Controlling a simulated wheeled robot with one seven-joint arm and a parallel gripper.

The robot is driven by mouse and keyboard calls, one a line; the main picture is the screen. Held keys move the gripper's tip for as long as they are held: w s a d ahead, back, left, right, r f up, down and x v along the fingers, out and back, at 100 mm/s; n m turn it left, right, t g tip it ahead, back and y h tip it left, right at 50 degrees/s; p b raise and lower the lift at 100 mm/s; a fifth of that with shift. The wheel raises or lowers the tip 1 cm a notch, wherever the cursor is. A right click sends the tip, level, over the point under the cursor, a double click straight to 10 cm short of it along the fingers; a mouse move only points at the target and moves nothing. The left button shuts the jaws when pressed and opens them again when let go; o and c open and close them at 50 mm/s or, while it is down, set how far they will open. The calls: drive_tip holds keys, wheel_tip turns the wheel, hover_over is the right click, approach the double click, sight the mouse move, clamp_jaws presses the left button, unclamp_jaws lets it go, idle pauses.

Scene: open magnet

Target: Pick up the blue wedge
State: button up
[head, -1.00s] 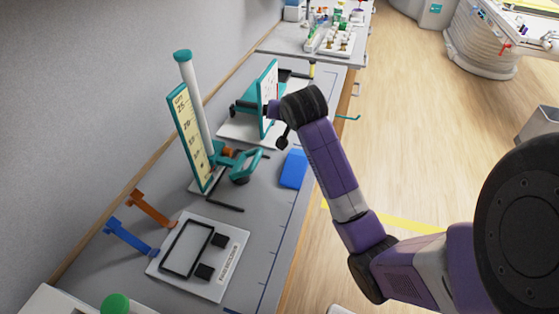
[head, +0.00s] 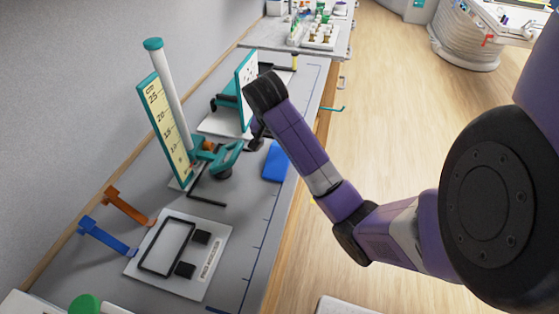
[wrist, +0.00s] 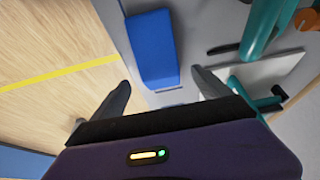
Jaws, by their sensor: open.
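The blue wedge (head: 276,161) lies on the grey bench near its front edge, partly behind my arm in the head view. In the wrist view the blue wedge (wrist: 153,48) lies ahead of my gripper, roughly between the lines of the two fingers but beyond their tips. My gripper (wrist: 160,82) is open, with nothing between its dark fingers. In the head view my gripper (head: 256,135) is mostly hidden by my wrist, above the bench beside the wedge.
A teal stand with a scale board (head: 168,130) and white column stands left of the wedge. A teal upright panel (head: 246,85) is behind my wrist. A white plate with a black frame (head: 180,255) and orange and blue brackets (head: 108,238) lie nearer. Wooden floor is right of the bench.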

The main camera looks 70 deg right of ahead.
sight(280, 151)
drive_tip(key=b+x, duration=0.1)
drive_tip(key=x, duration=0.1)
drive_tip(key=shift+s+f+b, duration=0.1)
drive_tip(key=shift+f+b, duration=0.25)
drive_tip(key=shift+f, duration=0.05)
drive_tip(key=shift+p+x, duration=0.3)
drive_tip(key=shift+x, duration=0.65)
drive_tip(key=shift+c, duration=0.5)
drive_tip(key=c, duration=1.5)
